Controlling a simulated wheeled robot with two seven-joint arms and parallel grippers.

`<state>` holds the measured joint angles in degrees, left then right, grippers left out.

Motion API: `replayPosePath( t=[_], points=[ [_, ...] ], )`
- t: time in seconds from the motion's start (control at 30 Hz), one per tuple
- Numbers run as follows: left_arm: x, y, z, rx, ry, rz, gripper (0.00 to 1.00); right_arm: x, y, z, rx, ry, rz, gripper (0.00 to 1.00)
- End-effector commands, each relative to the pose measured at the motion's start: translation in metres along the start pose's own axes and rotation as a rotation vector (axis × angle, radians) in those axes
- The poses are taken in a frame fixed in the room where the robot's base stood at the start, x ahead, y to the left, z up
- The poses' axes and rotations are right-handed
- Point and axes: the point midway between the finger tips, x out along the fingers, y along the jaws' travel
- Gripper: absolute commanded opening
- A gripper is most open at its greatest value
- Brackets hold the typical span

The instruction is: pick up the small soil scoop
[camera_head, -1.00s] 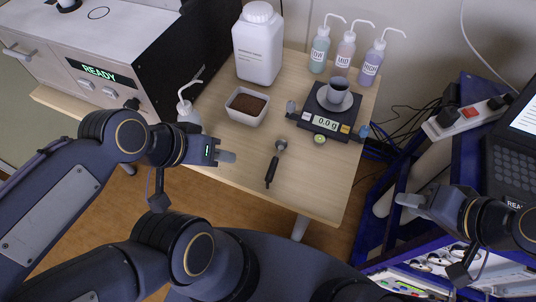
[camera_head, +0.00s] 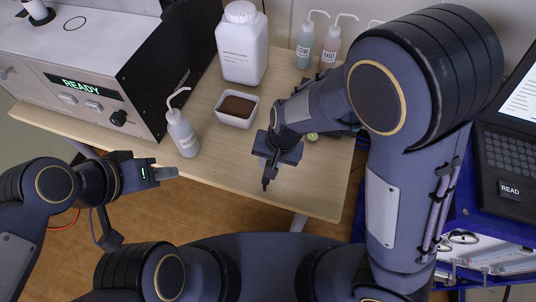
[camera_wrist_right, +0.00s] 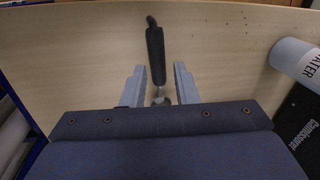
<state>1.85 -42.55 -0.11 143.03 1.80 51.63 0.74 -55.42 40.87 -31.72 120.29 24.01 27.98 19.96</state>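The small soil scoop has a black handle (camera_wrist_right: 155,52) and a metal neck, and it lies on the wooden table. In the right wrist view it lies between the two fingers of my right gripper (camera_wrist_right: 160,75), with gaps on both sides. That gripper is open; its body hides the scoop's head. In the head view my right gripper (camera_head: 272,160) is over the scoop, and only the dark handle end (camera_head: 266,183) shows below it. My left gripper (camera_head: 165,173) is off the table's front edge, away from the scoop; its finger opening is not clear.
A white bowl of soil (camera_head: 236,108) is behind the right gripper. A wash bottle (camera_head: 184,135) stands to its left, near the analyser (camera_head: 95,75). A large white bottle (camera_head: 242,45) stands at the back. My right arm hides most of the scale area.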

Motion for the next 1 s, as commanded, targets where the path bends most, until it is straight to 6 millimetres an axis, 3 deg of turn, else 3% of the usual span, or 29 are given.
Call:
replayPosePath(
  t=[0.4, 0.7, 0.9, 1.0],
  points=[
    [0.010, -0.005, 0.005, 0.000, 0.000, 0.000, 0.36, 0.057, 0.004, -0.002, -0.001, -0.002, 0.001, 0.27],
    [0.010, -0.005, 0.005, 0.000, 0.000, 0.000, 0.36, 0.060, 0.004, -0.002, -0.002, -0.001, 0.000, 0.27],
    [0.010, -0.005, 0.005, 0.000, 0.000, 0.000, 0.36, 0.060, 0.004, -0.002, -0.002, -0.001, 0.000, 0.02],
    [0.010, -0.005, 0.005, 0.000, 0.000, 0.000, 0.36, 0.060, 0.004, -0.002, -0.002, -0.001, 0.000, 0.00]
  ],
)
